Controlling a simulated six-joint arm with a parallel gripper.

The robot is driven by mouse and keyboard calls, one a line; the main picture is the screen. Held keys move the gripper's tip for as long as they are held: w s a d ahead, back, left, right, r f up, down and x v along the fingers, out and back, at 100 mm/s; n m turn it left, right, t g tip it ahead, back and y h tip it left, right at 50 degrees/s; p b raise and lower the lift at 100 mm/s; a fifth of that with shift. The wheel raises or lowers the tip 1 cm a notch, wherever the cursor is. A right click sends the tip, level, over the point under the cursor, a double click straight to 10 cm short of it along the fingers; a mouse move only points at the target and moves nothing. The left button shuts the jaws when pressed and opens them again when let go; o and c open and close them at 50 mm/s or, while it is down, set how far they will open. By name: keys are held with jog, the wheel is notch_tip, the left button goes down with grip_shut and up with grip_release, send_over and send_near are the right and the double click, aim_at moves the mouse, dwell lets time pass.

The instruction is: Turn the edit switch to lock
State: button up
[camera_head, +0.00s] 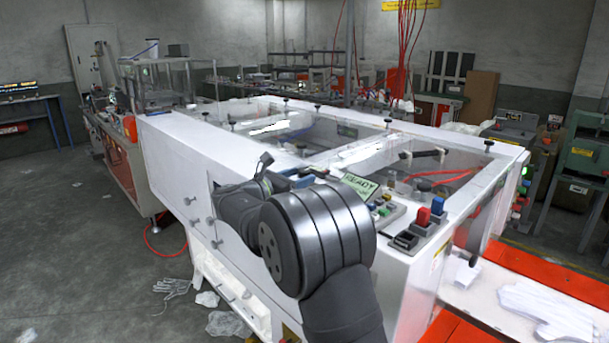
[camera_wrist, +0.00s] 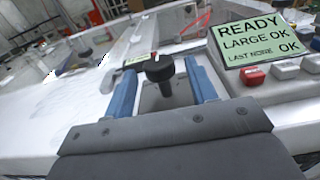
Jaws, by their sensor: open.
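A black rotary knob (camera_wrist: 159,70), which looks like the edit switch, stands on the machine's white top in the wrist view. My gripper (camera_wrist: 162,84) is open, with a blue finger on each side of the knob in the picture. Gaps show between the knob and both fingers, so neither appears to touch it. I cannot tell the knob's setting. A small green label (camera_wrist: 139,58) stands just behind it, its text too small to read. In the head view my gripper (camera_head: 302,179) is low over the machine's front edge, left of the display; my wrist hides the knob there.
A green display (camera_wrist: 262,42) reading READY and LARGE OK stands right of the gripper. A red button (camera_wrist: 252,76) and white buttons lie below it. Switches with red (camera_head: 423,216) and blue tops stand farther right. Clear covers and black knobs fill the machine top behind.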

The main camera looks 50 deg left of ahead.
jog(key=shift+w, duration=1.35)
jog(key=c, duration=0.9)
jog(key=shift+c, duration=0.2)
jog(key=shift+n+y, duration=0.3)
jog(key=shift+y, duration=0.2)
jog(key=n+y, duration=0.3)
jog(key=y, duration=0.1)
jog(key=shift+d+g+y, duration=0.1)
jog(key=shift+g+y, duration=0.2)
jog(key=shift+g, duration=0.1)
jog(key=shift+n+g+y, duration=0.7)
jog(key=shift+n+y, duration=0.4)
jog(key=shift+y, duration=0.5)
